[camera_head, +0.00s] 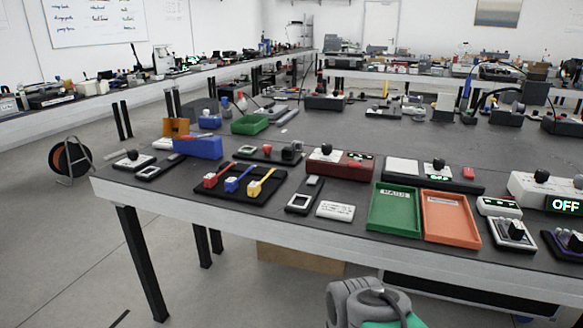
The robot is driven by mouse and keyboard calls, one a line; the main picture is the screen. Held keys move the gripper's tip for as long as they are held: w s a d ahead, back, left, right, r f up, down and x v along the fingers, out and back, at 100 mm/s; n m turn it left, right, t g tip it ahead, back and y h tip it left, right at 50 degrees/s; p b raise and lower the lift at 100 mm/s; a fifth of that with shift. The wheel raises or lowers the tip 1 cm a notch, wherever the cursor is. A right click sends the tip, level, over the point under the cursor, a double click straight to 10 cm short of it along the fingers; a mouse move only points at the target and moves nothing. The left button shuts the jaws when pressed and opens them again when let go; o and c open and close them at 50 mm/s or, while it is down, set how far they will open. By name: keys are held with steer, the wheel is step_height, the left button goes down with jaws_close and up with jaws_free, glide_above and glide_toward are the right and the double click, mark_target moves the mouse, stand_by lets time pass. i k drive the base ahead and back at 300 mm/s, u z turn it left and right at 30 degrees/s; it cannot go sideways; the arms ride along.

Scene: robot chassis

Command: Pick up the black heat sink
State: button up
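I cannot pick out the black heat sink for certain; several small dark items on the long workbench (170,190) are too small to tell apart. A dark block (289,152) sits on a flat black board near the bench's middle, but its shape is unclear. A grey and green part of my arm (368,303) shows at the bottom edge, in front of the bench. My gripper's fingers are not visible.
A green tray (395,212) and an orange tray (450,218) lie empty near the front edge. A black board (235,199) holds red, blue and yellow pieces. A blue bin (198,148) stands at the left.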

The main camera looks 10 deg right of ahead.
mark_target(288, 153)
steer(key=z, duration=0.1)
steer(key=k, duration=0.6)
steer(key=u, duration=1)
steer(key=i, duration=1.65)
steer(key=z, duration=0.5)
